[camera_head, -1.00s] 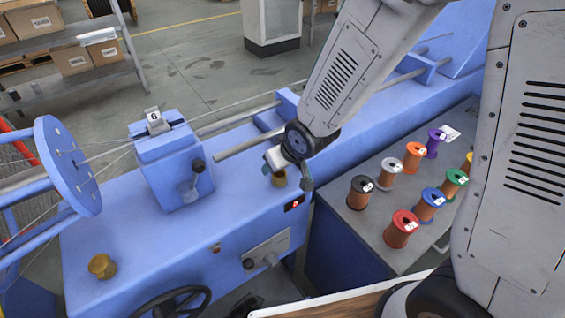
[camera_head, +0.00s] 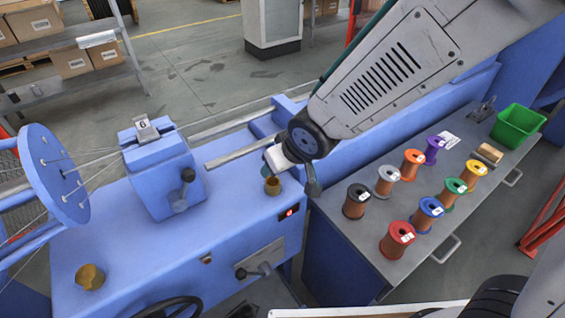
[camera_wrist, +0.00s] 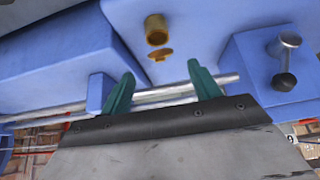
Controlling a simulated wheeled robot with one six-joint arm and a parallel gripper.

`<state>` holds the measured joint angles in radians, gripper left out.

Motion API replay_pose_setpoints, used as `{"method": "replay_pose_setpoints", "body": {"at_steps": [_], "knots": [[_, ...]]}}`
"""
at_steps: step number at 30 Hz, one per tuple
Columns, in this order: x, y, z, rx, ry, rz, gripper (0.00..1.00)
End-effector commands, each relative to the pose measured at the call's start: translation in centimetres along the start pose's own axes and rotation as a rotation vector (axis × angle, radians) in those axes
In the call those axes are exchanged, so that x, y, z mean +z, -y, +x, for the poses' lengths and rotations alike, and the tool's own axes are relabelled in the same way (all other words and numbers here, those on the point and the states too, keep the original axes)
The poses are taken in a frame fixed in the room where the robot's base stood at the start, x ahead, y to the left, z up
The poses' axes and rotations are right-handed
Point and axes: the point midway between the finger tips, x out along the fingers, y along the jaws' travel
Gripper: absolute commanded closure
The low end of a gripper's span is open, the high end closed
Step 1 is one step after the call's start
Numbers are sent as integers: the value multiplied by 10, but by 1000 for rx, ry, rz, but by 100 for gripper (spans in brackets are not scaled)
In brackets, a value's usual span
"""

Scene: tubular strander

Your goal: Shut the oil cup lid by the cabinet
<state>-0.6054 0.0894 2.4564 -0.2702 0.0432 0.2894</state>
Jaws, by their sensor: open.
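The brass oil cup (camera_head: 272,187) stands on the blue machine deck near the grey spool cabinet (camera_head: 372,247). In the wrist view the oil cup (camera_wrist: 157,28) shows at the top, with its brass lid (camera_wrist: 160,56) swung open beside the mouth on the near side. My gripper (camera_wrist: 161,70) is open and empty; its two green fingers are spread with the lid between and just beyond their tips in the picture.
A second brass cup (camera_head: 90,276) sits at the deck's left front. A blue block with a lever (camera_head: 182,190) stands left of the cup, and metal rods (camera_head: 230,154) run behind it. Several wire spools (camera_head: 397,239) and a green bin (camera_head: 517,127) are on the cabinet.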

Motion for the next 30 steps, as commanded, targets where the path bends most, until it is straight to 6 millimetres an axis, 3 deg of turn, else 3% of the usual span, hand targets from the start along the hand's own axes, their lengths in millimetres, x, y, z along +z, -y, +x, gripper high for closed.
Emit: {"method": "replay_pose_setpoints", "body": {"at_steps": [2, 8, 14, 21, 30], "knots": [[-3, 0, 6, 1, 5, 3, 38], [-41, -10, 22, 48, 157, 46, 38], [-55, -6, 12, 37, 404, 42, 38], [-43, 0, -4, 0, 555, 3, 38], [-19, 0, 33, 0, 559, -2, 38]]}}
